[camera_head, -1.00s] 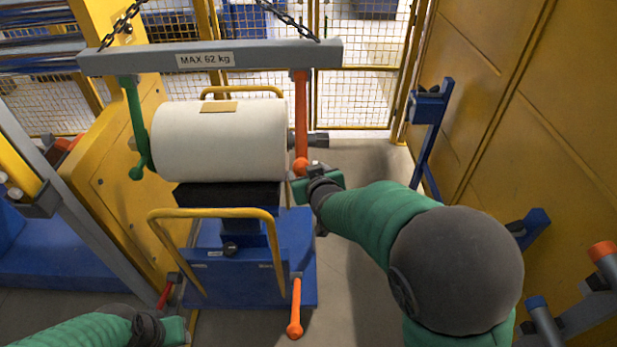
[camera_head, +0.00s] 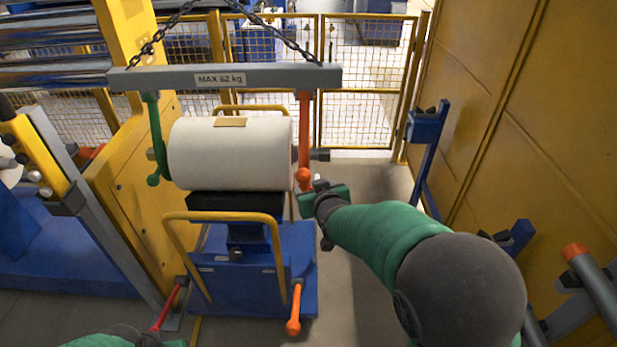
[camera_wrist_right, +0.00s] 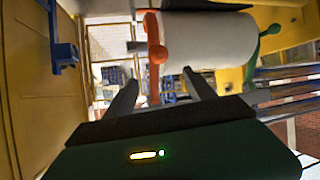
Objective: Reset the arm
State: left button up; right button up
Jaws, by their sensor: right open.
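My right gripper (camera_head: 318,192) is just to the right of the orange hook arm (camera_head: 304,140) in the head view. In the right wrist view my right gripper (camera_wrist_right: 162,80) has its two dark fingers spread with nothing between them; the orange hook arm (camera_wrist_right: 154,40) and the white roll (camera_wrist_right: 210,42) show beyond. Whether the fingers touch the hook cannot be told. My left gripper (camera_head: 160,342) is mostly cut off at the bottom left edge, so its fingers are hidden.
The white film roll (camera_head: 232,153) sits above a blue lift cart (camera_head: 240,265) with yellow handles, between a green hook arm (camera_head: 158,140) and the orange one. Both hang from a grey beam (camera_head: 290,76) on chains. A yellow wall (camera_head: 520,120) bounds the right side.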

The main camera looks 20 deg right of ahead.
jog(key=s+d+f+g, duration=0.1)
jog(key=s+f+g, duration=0.4)
jog(key=s, duration=0.9)
jog(key=s+d+f+g, duration=0.1)
jog(key=s+f+g, duration=0.3)
jog(key=s+f, duration=0.4)
jog(key=s, duration=0.6)
jog(key=shift+s+d+f+m+g, duration=0.15)
jog(key=shift+s+m+g, duration=0.15)
jog(key=shift+s+g, duration=0.1)
jog(key=shift+s+d, duration=0.1)
